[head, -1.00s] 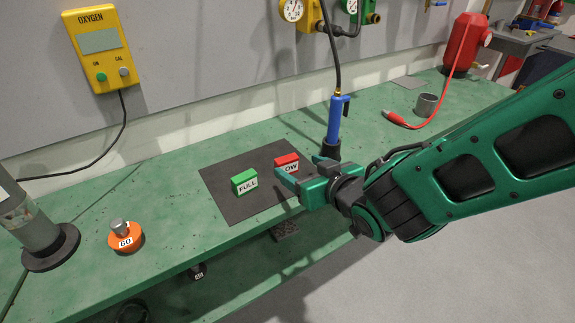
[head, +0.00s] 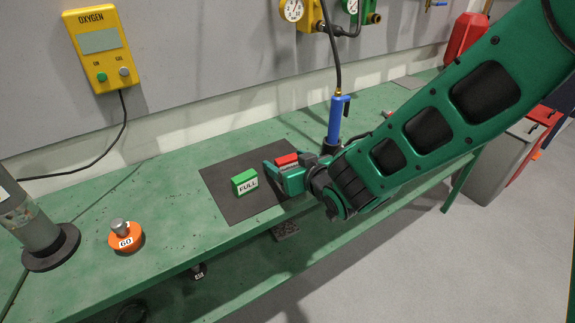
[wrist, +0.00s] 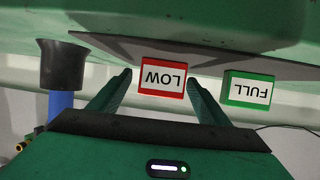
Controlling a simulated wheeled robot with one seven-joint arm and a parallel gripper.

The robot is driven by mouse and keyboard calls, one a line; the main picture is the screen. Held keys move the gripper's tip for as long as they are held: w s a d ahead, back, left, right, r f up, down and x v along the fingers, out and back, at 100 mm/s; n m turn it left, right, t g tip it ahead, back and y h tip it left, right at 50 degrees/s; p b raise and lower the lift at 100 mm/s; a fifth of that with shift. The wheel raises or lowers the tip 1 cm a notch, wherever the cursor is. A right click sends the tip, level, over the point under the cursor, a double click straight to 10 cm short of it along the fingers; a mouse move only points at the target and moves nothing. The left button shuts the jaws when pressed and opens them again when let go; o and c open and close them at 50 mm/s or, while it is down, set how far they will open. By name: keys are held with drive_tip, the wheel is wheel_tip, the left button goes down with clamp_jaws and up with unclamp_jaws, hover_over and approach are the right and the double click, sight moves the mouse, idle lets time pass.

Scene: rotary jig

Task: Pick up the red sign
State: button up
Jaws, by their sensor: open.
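The red sign (head: 286,159), a small block with a white LOW label, is on the dark mat (head: 222,193). In the wrist view the red sign (wrist: 163,77) shows upside down between my two fingers. My gripper (wrist: 155,92) is open around it, one finger on each side; contact cannot be told. In the head view my gripper (head: 279,173) partly covers the sign, with its red top still showing. The green FULL sign (head: 244,182) stands on the mat to the left of my gripper, and the green sign (wrist: 249,89) is right of my fingers in the wrist view.
A blue hand torch (head: 337,122) stands in a dark holder close behind my gripper. An orange weight marked 60 (head: 126,238) and a grey cylinder on a round base (head: 51,250) are on the left. The green bench (head: 172,175) is clear between.

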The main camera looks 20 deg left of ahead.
drive_tip(key=c, duration=1.1)
drive_tip(key=shift+c, duration=0.2)
